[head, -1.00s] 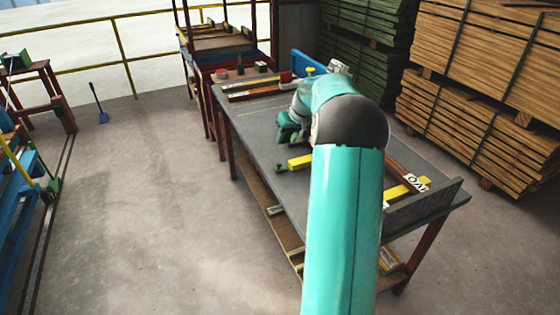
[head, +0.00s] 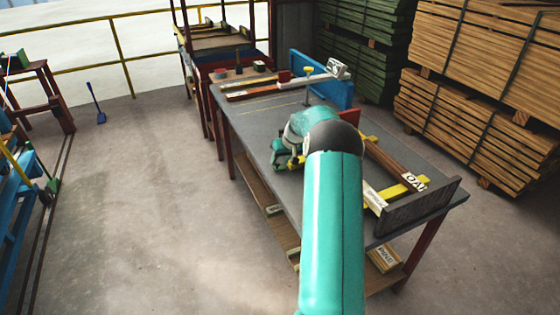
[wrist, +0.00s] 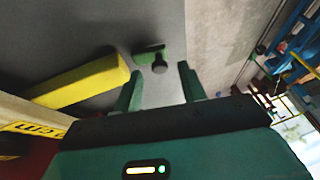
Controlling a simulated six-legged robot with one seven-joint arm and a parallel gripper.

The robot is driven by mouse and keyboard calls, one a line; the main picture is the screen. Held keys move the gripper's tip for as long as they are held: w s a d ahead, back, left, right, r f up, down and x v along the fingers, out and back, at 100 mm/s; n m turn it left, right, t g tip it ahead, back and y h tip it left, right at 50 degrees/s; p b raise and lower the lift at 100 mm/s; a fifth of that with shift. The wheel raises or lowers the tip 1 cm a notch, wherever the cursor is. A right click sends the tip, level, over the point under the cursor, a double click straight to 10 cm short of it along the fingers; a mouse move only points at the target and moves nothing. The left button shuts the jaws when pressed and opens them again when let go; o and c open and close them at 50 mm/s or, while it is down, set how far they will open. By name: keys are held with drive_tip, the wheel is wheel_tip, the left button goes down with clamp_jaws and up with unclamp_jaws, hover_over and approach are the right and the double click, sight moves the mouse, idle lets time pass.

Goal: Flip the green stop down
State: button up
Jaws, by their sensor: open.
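In the wrist view the green stop (wrist: 150,50) shows as a small green piece with a dark round knob on the grey bench top (wrist: 100,25). It lies just beyond my fingertips, roughly in line with the gap between them. My gripper (wrist: 160,85) is open with nothing between the fingers. In the head view my gripper (head: 281,154) is low over the near-left edge of the bench. I cannot pick out the stop there; my gripper and arm cover that area.
A yellow bar (wrist: 80,82) lies left of my fingers in the wrist view, close to the left finger. A white lettered piece (wrist: 30,120) is nearer. In the head view a dark upright plate (head: 420,208) closes the bench's right end. A blue panel (head: 322,80) stands behind.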

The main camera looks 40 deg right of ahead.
drive_tip(key=shift+w+f, duration=0.25)
drive_tip(key=shift+f, duration=0.25)
drive_tip(key=shift+c, duration=0.4)
clamp_jaws()
drive_tip(key=shift+w+a+f+h, duration=0.1)
drive_tip(key=shift+a+h, duration=0.3)
drive_tip(key=shift+a+f+g+h, duration=0.2)
drive_tip(key=shift+g+h, duration=0.2)
drive_tip(key=shift+h, duration=0.2)
drive_tip(key=shift+o, duration=0.4)
unclamp_jaws()
drive_tip(key=shift+r, duration=0.1)
